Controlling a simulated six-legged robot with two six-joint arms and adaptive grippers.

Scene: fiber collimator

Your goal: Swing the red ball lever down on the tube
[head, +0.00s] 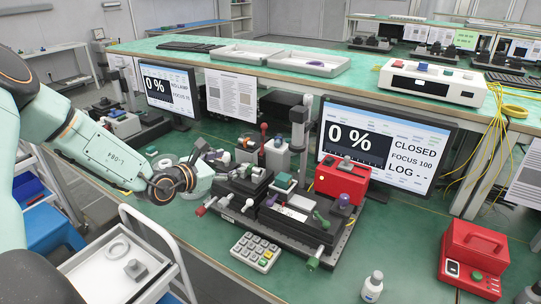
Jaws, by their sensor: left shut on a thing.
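The tube is hard to pick out in the crowd of small parts beside the lever. My left gripper (213,158) reaches in from the left, at the rig's left end, left of the red ball and apart from it. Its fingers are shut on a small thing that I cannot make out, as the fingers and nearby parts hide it. My right gripper is not in view.
A red box (342,183) sits on the rig's right, before a monitor (385,150) reading 0%, CLOSED, FOCUS 100. A keypad (255,252), a white bottle (372,287) and a red case (474,258) stand in front. Green bench top is free between them.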

